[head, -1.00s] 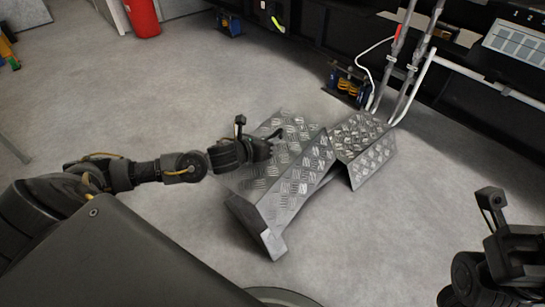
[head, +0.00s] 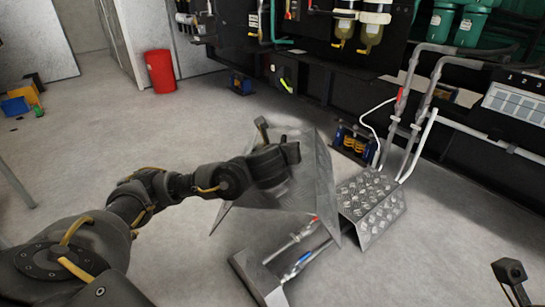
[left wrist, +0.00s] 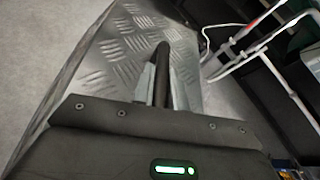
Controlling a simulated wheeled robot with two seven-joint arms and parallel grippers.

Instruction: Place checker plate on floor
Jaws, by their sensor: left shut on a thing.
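The checker plate (head: 316,185) is a bent grey metal cover with a raised tread pattern. My left gripper (head: 272,163) is shut on it and holds it tilted above the floor (head: 180,265). The plate also shows in the left wrist view (left wrist: 108,62), with the gripper's fingers (left wrist: 160,75) at its handle or edge; the exact grip is hard to see. A second checker plate section (head: 372,207) stands to the right, at the foot of the pipes. Part of my right gripper (head: 510,272) shows at the bottom right corner; its jaws are unclear.
Pipes with a red valve handle (head: 314,219) and a blue one (head: 304,258) run low under the held plate to a metal end piece (head: 258,280). Upright pipes (head: 412,110) rise behind. A red bin (head: 160,71) stands far back.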

